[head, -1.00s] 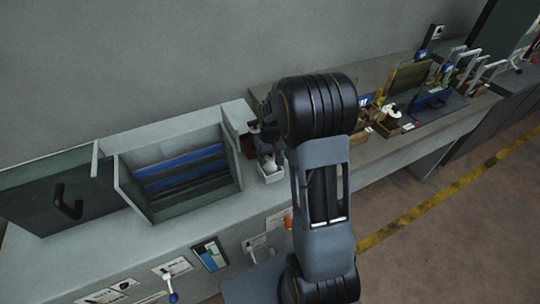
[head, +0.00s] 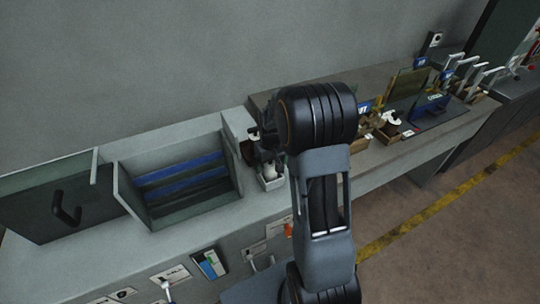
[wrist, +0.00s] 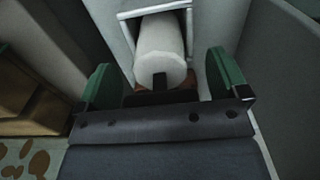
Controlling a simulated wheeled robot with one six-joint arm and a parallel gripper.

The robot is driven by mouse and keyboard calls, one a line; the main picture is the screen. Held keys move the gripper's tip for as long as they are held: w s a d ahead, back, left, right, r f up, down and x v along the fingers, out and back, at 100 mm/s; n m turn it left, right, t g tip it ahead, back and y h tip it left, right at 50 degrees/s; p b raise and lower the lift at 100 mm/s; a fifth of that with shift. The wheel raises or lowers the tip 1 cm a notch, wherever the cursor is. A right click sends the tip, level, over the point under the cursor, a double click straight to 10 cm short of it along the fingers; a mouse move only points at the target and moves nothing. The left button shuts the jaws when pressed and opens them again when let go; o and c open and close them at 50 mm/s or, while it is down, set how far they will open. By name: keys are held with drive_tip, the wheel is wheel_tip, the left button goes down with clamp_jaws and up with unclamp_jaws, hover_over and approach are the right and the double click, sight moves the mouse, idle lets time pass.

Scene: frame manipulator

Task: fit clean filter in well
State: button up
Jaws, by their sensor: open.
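A white cylinder, which looks like the filter (wrist: 161,50), stands in a small white-rimmed holder (wrist: 126,16) in the wrist view. A dark slot or tab shows on its near end. My gripper (wrist: 163,80) is open, with one green finger on each side of the cylinder and a gap to both. In the head view my gripper (head: 266,150) is mostly hidden behind my arm, just above the small white holder (head: 271,184) on the counter. I cannot tell for sure which opening is the well.
An open housing (head: 153,216) with blue strips inside stands left of the holder, its door (head: 50,200) with a black handle swung left. Levers and labels line the counter front. A second bench (head: 400,150) with trays and a dark blue box is at right.

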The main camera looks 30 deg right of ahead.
wheel_tip(320, 180, up, 14)
drive_tip(key=shift+f, duration=0.2)
